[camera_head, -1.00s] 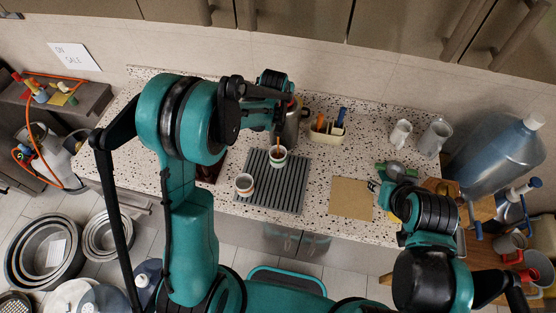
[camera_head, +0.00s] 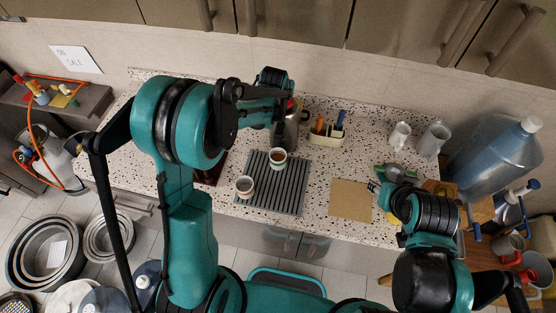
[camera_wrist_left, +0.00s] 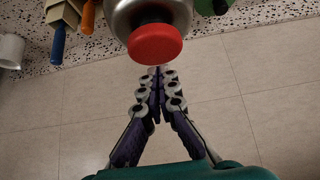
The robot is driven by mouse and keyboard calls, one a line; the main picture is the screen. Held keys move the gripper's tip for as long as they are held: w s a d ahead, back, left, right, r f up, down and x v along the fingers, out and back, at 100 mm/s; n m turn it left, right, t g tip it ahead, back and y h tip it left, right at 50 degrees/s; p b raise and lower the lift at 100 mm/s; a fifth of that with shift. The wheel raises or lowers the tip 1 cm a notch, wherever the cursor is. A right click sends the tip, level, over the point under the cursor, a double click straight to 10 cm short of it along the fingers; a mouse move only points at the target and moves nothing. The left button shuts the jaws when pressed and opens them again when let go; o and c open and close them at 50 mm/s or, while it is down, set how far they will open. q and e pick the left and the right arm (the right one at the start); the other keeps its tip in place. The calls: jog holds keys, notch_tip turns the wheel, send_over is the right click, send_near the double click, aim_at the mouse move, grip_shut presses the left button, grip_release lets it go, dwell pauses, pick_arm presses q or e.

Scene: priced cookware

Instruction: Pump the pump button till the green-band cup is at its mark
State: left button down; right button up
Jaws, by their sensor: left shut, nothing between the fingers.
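A silver pump dispenser (camera_head: 291,130) stands at the back of the speckled counter. Its red pump button (camera_wrist_left: 155,44) shows large in the left wrist view. My left gripper (camera_wrist_left: 157,76) is shut and empty, its tips close to the button's lower edge in that view; contact cannot be told. In the head view my left arm partly hides the dispenser's top. The farther cup (camera_head: 278,164), seemingly the green-band one, stands on the grey ribbed mat below the dispenser, with brown liquid inside. A second cup (camera_head: 245,193) stands nearer left. My right gripper (camera_head: 374,187) is beside a tan board.
The ribbed mat (camera_head: 288,195) lies mid-counter, with the tan board (camera_head: 350,200) to its right. A utensil caddy (camera_head: 326,132) stands right of the dispenser. Two grey mugs (camera_head: 400,136) and a large blue bottle (camera_head: 495,158) are farther right.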

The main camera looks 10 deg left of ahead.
aim_at(285, 99)
pick_arm(q)
jog(key=shift+f, duration=0.2)
dwell(0.4)
jog(key=shift+f+b, duration=1.5)
jog(key=shift+r+p, duration=1)
jog(key=shift+r, duration=0.7)
jog(key=shift+r, duration=0.1)
notch_tip(285, 99, up, 6)
jog(key=p, duration=0.3)
